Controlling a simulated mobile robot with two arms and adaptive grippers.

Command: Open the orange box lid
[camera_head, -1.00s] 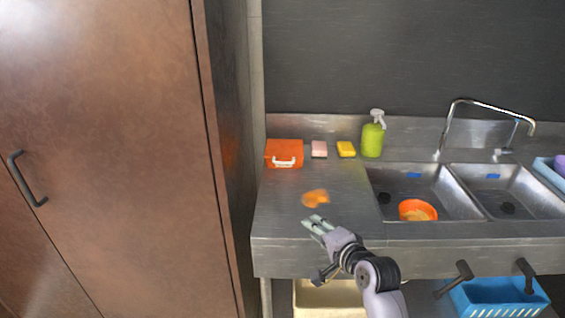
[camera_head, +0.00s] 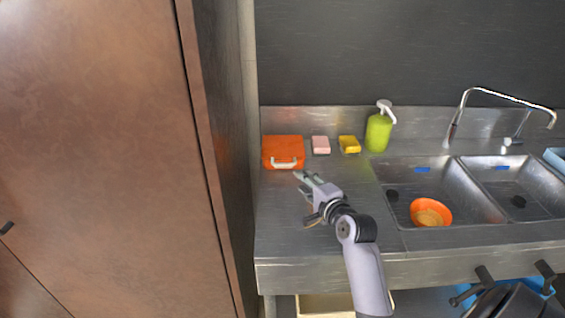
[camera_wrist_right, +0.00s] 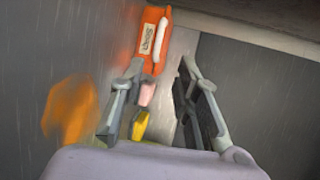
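The orange box (camera_head: 283,146) sits shut at the back left of the metal counter, with a white handle (camera_head: 284,164) on its front. My right gripper (camera_head: 299,177) is just in front of the box, with its tips close to the handle. In the right wrist view my right gripper (camera_wrist_right: 162,65) is open, its two fingers apart and nothing held. There the orange box (camera_wrist_right: 150,38) shows at the top with its pale label and handle, beyond the fingertips. I cannot tell whether a tip touches it. My left gripper is not in view.
A pink sponge (camera_head: 320,145), yellow sponge (camera_head: 349,144) and green soap bottle (camera_head: 378,132) stand right of the box. The double sink (camera_head: 470,170) holds an orange bowl (camera_head: 430,212). A brown cabinet (camera_head: 90,150) stands left. A blurred orange patch (camera_wrist_right: 70,110) shows in the wrist view.

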